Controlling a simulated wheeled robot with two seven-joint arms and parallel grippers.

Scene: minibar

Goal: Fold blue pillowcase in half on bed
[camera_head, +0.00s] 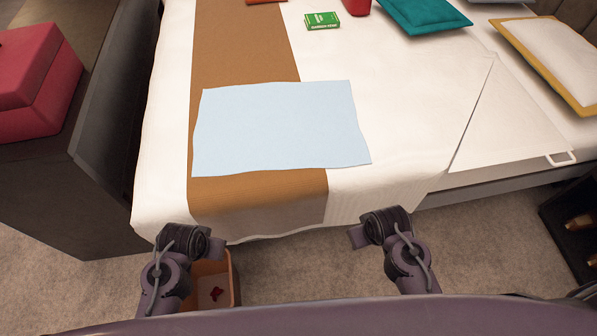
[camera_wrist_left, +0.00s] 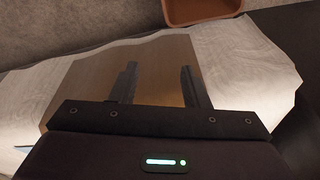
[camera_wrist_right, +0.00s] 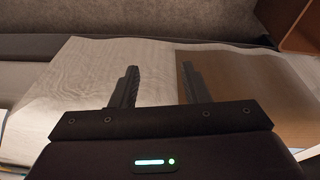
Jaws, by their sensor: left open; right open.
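The light blue pillowcase (camera_head: 275,128) lies flat and spread out on the bed (camera_head: 400,120), partly over a brown runner (camera_head: 240,50) and partly over the white sheet. Its near edge lies a little back from the bed's front edge. My left gripper (camera_wrist_left: 158,82) is open and empty, with brown cloth behind its fingers in the left wrist view. My right gripper (camera_wrist_right: 160,82) is open and empty, near the border of white sheet and brown runner. In the head view both arms are at the bed's near edge, apart from the pillowcase, and their fingers are hidden.
A green box (camera_head: 322,20), a red item (camera_head: 357,6) and a teal pillow (camera_head: 424,14) are at the back of the bed. A yellow-edged pillow (camera_head: 555,60) is at right. A red box (camera_head: 38,80) stands at left. An orange bin (camera_head: 213,285) is on the floor below.

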